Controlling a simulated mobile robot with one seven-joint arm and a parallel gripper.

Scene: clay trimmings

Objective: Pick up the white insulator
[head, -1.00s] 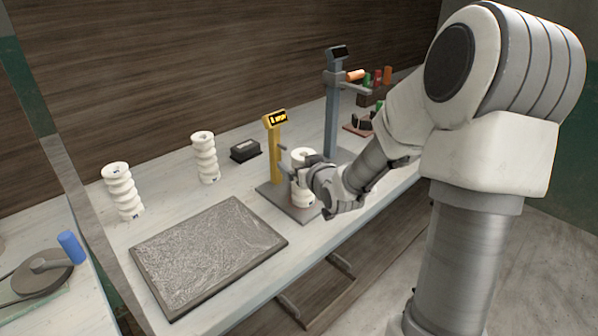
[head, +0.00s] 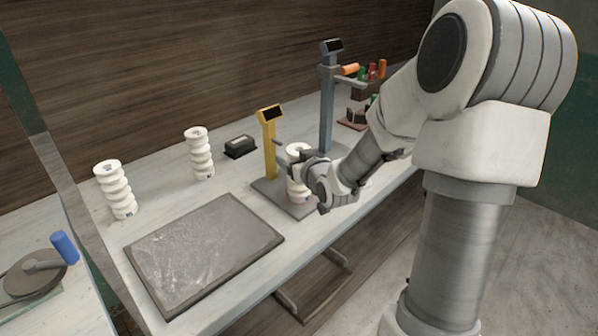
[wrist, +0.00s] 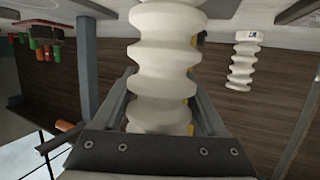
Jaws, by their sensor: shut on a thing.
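A white ribbed insulator (head: 298,190) stands upright at the plate of the yellow-posted scale (head: 269,142). My gripper (head: 299,165) is shut around its middle. In the wrist view the insulator (wrist: 165,55) fills the space between my two fingers (wrist: 162,85). Whether its foot touches the plate cannot be told. Two more white insulators stand on the bench, one at the far left (head: 117,190) and one nearer the middle (head: 201,155). One of these shows upside down in the wrist view (wrist: 243,62).
A dark-rimmed slab or tray (head: 205,252) lies on the bench, left of the scale. A black box (head: 240,147) sits behind. A grey-blue post (head: 327,110) stands beyond my gripper, with coloured cylinders (head: 372,71) farther back. A blue-handled round tool (head: 35,270) lies at left.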

